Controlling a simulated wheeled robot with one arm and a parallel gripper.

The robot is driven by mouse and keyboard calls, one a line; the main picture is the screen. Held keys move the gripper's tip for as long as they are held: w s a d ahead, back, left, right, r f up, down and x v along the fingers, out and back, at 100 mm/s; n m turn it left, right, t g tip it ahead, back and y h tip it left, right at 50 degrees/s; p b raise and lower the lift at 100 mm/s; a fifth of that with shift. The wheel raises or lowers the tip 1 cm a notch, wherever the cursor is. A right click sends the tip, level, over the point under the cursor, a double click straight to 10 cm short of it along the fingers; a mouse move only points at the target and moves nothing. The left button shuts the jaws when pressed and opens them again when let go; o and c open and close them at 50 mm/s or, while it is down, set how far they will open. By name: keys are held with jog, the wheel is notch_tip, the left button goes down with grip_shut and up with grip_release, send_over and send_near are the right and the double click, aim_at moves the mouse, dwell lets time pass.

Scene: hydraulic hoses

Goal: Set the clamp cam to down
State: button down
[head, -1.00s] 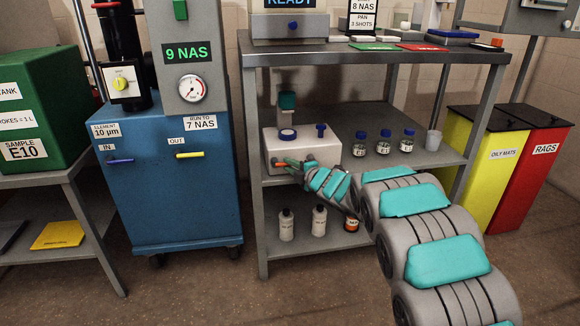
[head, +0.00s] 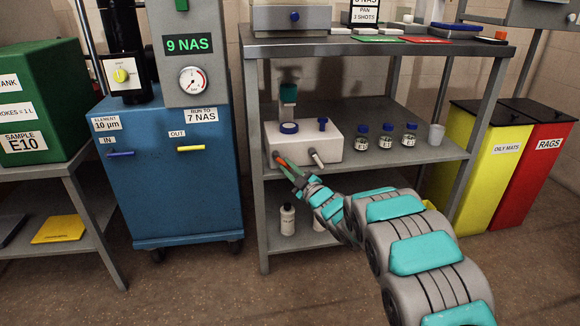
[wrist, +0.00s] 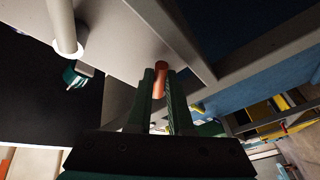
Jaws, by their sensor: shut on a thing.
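The white box (head: 335,145) stands on the middle shelf of the grey rack. I take the orange lever (head: 282,161) at the left of its front face to be the clamp cam. It slants down to the right from a dark pivot. My gripper (head: 287,166) reaches it from the lower right, with its green fingers closed around the orange part. In the wrist view the orange end (wrist: 160,76) shows between the two fingertips of my gripper (wrist: 159,88). The fingers hide part of the lever, so its exact angle is hard to tell.
A pale peg (head: 316,158) sticks out of the box front, just right of my gripper. Lidded jars (head: 386,138) and a cup (head: 436,135) stand to the right on the shelf. The blue filter cart (head: 170,190) is left of the rack.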

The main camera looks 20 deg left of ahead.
jog(key=shift+s+a+f+m+t, duration=0.15)
jog(key=shift+f+m+t, duration=0.1)
jog(key=shift+m, duration=0.35)
jog(key=shift+a+f+m+t, duration=0.1)
jog(key=shift+m+t, duration=0.2)
jog(key=shift+m, duration=0.3)
jog(key=shift+s+a+f+m+t, duration=0.15)
jog(key=shift+f+m+t, duration=0.1)
jog(key=shift+m, duration=0.35)
jog(key=c, duration=0.8)
grip_release()
jog(key=shift+r, duration=0.1)
jog(key=shift+c, duration=0.2)
jog(key=v, duration=0.7)
jog(key=shift+s+d+f, duration=0.15)
jog(key=shift+d+f, duration=0.1)
jog(key=shift+d, duration=0.1)
